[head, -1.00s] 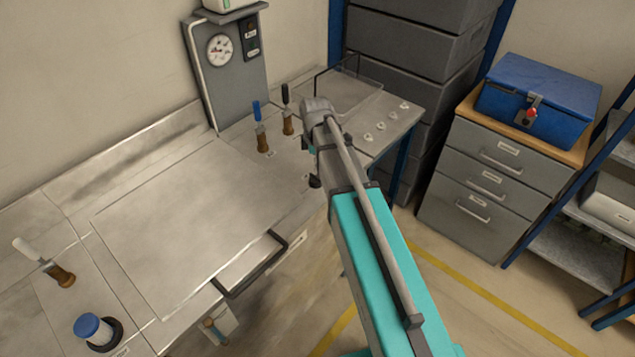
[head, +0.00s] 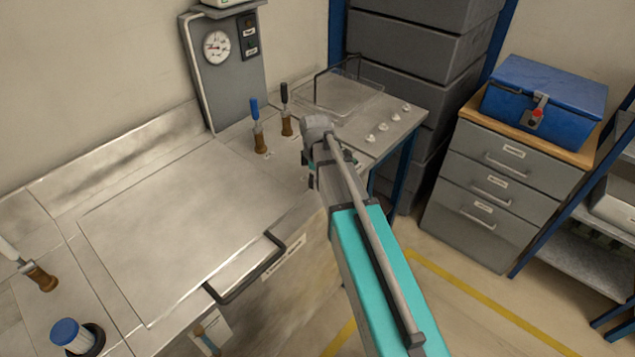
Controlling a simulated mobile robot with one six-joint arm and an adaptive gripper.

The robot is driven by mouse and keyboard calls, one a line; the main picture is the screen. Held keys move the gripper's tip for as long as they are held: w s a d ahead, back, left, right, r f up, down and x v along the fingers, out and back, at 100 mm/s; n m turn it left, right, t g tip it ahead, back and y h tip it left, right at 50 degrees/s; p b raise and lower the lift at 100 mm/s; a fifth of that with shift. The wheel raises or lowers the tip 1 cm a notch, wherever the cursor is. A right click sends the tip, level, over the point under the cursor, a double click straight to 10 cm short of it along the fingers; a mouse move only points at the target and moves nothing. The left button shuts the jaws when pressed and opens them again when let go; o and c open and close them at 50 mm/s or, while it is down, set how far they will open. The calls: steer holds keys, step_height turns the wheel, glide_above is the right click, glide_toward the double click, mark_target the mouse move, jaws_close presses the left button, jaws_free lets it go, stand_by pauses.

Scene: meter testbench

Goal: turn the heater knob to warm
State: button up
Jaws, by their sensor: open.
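Several small pale knobs (head: 383,127) sit in a row along the right end of the metal bench (head: 395,140). I cannot read any label, so I cannot tell which one, if any, is the heater knob. My arm reaches up from the bottom of the head view to the bench's front edge, left of these knobs. My gripper (head: 310,181) shows only as a small dark part below the arm's far end, mostly hidden by the arm. It is open, and no object shows in it. It is apart from the knobs.
A blue-handled lever (head: 257,125) and a black-handled lever (head: 286,112) stand behind the arm. A clear tray (head: 345,95) lies behind the knobs. A gauge panel (head: 225,70) stands at the back. A black bar handle (head: 250,275) juts from the bench front. Drawers (head: 490,190) stand right.

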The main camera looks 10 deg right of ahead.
steer(key=shift+f, duration=0.25)
steer(key=shift+c, duration=0.3)
steer(key=c, duration=1.1)
steer(key=shift+d, duration=0.15)
